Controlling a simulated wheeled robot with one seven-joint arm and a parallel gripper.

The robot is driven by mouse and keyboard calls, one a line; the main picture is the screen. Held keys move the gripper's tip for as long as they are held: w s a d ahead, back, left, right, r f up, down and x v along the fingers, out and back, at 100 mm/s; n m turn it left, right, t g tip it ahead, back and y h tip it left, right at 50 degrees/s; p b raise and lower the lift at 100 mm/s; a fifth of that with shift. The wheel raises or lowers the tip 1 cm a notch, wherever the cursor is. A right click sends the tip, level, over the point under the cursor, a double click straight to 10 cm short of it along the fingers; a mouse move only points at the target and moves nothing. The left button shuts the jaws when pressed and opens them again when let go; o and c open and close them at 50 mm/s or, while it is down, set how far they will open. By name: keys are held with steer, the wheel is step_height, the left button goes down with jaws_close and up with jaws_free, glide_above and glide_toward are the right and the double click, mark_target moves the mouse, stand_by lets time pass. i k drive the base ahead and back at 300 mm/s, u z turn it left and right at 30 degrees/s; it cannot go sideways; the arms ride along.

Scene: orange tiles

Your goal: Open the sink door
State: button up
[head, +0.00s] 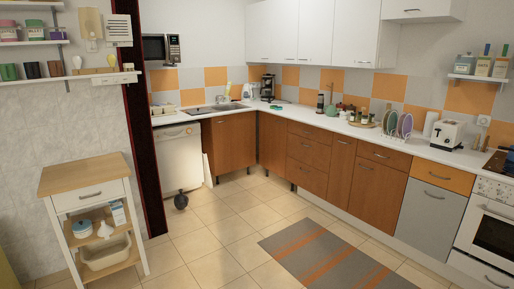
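The sink (214,108) is set into the white counter near the back left corner of the kitchen. Below it is a brown wooden cabinet door (230,145), which looks shut. Its handle is too small to make out clearly. The door is far across the room from my camera. My gripper does not show in the head view.
A white dishwasher (180,157) stands left of the sink cabinet. A dark round object (181,201) is on the floor before it. A wooden-topped trolley (90,175) is at front left. A striped rug (325,258) lies at right; the middle tiles are clear.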

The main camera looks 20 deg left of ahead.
mark_target(233, 135)
steer(key=u, duration=0.5)
steer(key=i, duration=1.65)
steer(key=u, duration=0.8)
steer(key=i, duration=1.65)
steer(key=u, duration=0.25)
steer(key=i, duration=1.6)
steer(key=z, duration=0.4)
steer(key=i, duration=1.7)
steer(key=z, duration=0.6)
steer(key=i, duration=0.85)
steer(key=z, duration=0.2)
